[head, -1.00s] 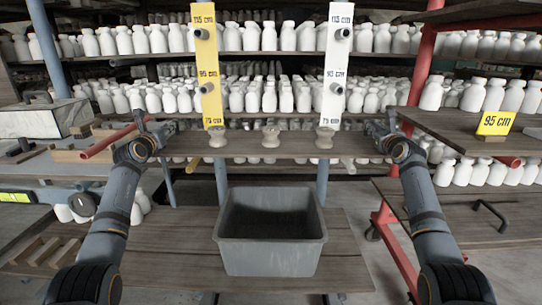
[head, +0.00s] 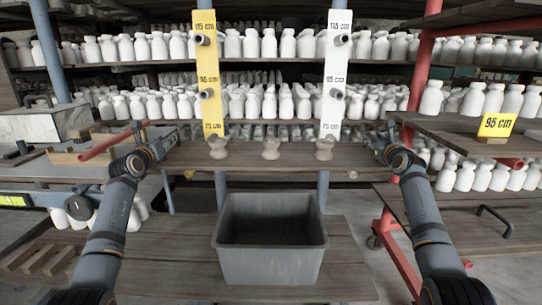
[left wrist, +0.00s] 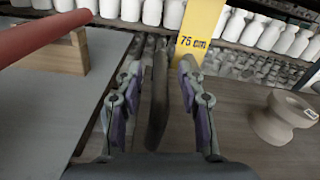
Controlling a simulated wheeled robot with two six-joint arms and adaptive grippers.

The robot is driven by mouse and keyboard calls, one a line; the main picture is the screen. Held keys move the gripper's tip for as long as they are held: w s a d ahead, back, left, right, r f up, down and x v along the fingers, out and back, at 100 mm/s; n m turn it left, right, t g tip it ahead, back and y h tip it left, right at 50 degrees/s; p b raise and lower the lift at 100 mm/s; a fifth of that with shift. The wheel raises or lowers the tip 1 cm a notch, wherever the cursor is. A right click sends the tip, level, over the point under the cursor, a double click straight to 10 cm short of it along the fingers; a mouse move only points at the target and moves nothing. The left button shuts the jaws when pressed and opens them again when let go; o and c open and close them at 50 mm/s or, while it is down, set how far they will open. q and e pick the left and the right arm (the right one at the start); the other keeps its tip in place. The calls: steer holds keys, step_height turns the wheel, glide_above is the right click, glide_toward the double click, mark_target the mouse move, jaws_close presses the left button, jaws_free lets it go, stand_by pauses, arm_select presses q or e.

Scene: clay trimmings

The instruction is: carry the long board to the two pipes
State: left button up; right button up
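The long board (head: 245,159) lies level across the middle of the head view, with three waisted clay pieces on it, one of them a middle piece (head: 270,149). It also shows at the right in the left wrist view (left wrist: 240,128). Pipe stubs stick out of a yellow post (head: 209,73) and a white post (head: 333,72) behind it. My left gripper (left wrist: 160,95) is open, with fingers apart either side of a dark bar (left wrist: 158,100) at the board's left end, gaps showing. My right gripper (head: 378,143) is by the board's right end; its fingers are too small to read.
A grey tub (head: 270,262) stands low in front on a wooden platform. A red pipe (head: 105,145) on wooden blocks lies left, near my left arm. A right-hand shelf bears white bottles and a yellow "95 cm" sign (head: 496,125). Bottle-filled shelves stand behind.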

arm_select(q)
steer(key=s, duration=1)
steer(key=shift+s, duration=0.25)
arm_select(e)
steer(key=s, duration=1.2)
steer(key=shift+a, duration=0.15)
arm_select(q)
steer(key=shift+f, duration=0.1)
arm_select(e)
steer(key=shift+s+f, duration=0.1)
